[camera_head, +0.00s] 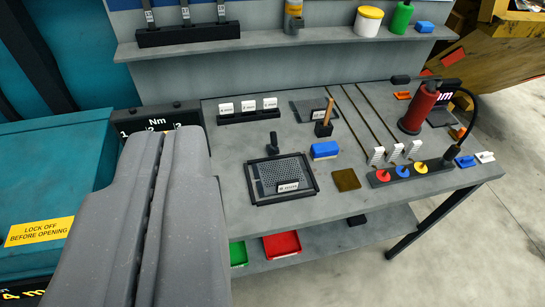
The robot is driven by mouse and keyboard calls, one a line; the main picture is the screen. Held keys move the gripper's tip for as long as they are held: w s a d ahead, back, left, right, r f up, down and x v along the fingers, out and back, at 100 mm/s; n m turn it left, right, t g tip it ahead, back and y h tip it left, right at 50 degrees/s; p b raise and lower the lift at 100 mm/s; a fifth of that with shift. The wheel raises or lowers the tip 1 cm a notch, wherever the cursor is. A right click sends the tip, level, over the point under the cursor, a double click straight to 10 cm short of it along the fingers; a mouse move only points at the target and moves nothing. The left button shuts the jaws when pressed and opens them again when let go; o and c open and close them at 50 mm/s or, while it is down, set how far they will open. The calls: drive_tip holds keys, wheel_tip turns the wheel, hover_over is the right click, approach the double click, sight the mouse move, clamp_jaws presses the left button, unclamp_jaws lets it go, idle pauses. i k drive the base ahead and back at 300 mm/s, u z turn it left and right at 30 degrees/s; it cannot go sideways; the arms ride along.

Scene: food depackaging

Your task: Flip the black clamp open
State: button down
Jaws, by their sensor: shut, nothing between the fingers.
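My gripper (163,142) fills the lower left of the view, its two grey fingers pressed together with only a thin seam between them. It is empty and stands in front of the left end of the grey workbench. A small black upright piece (273,146) on the bench, just behind a black-framed mesh tray (251,187), looks like the black clamp. It is right of my fingertips and apart from them. It is too small to tell how its lever is set. The mesh tray holds a perforated grey plate with a white label.
A teal cabinet (85,160) with a yellow lock-off sign (40,229) is at left. The bench also holds a blue block (324,150), a red bottle (418,108), a strip of coloured knobs (436,170) and thin rods. A shelf (290,41) overhangs behind. Red and green bins sit below.

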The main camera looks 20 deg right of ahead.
sight(274, 137)
drive_tip(key=u, duration=0.1)
drive_tip(key=i, duration=1)
drive_tip(key=z, duration=0.1)
